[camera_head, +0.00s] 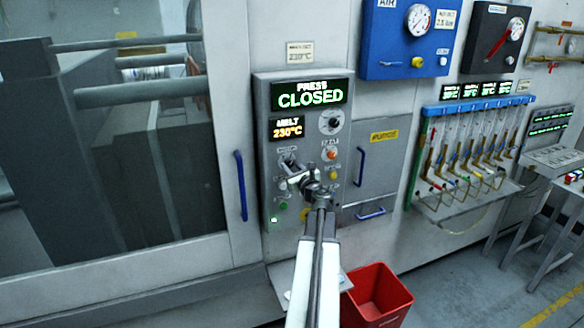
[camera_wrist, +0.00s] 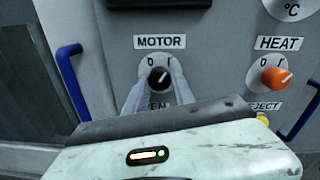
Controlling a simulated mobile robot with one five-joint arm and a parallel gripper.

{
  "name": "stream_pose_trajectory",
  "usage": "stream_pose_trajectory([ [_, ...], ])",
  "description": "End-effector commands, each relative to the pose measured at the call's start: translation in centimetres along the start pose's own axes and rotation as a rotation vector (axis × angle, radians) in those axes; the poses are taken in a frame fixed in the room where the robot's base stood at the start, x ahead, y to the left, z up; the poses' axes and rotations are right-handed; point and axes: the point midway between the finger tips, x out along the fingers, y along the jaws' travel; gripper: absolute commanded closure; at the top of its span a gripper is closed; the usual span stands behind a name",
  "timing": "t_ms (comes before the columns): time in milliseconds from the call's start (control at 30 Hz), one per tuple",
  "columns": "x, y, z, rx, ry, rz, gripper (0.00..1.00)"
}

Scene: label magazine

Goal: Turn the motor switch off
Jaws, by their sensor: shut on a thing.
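The motor switch (camera_wrist: 158,78) is a dark round knob under a MOTOR label on the grey control panel (camera_head: 262,140). Marks 0 and I stand at its upper left and upper right, and its white line points up and right, toward the I. My gripper (camera_wrist: 158,86) has a grey finger on each side of the knob and is shut on it. In the head view my gripper (camera_head: 291,172) is at the left part of the panel and covers most of the switch. The label below the knob is partly hidden by the fingers.
An orange HEAT knob (camera_wrist: 276,77) and a yellow EJECT button (camera_wrist: 263,118) sit right of the switch. The panel display (camera_head: 310,95) reads PRESS CLOSED. Blue handles (camera_head: 241,185) flank the panel. A red bin (camera_head: 378,295) stands on the floor below.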

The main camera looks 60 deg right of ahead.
Motion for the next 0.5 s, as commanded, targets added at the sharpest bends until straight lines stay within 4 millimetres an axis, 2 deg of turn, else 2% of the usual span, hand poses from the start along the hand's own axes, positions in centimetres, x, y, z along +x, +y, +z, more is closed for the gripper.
stream_pose_trajectory([
  [267,-0.17,-0.14,-0.05,-0.147,0.007,-0.002,1.0],
  [500,-0.19,-0.17,-0.04,-0.365,0.013,0.0,1.0],
])
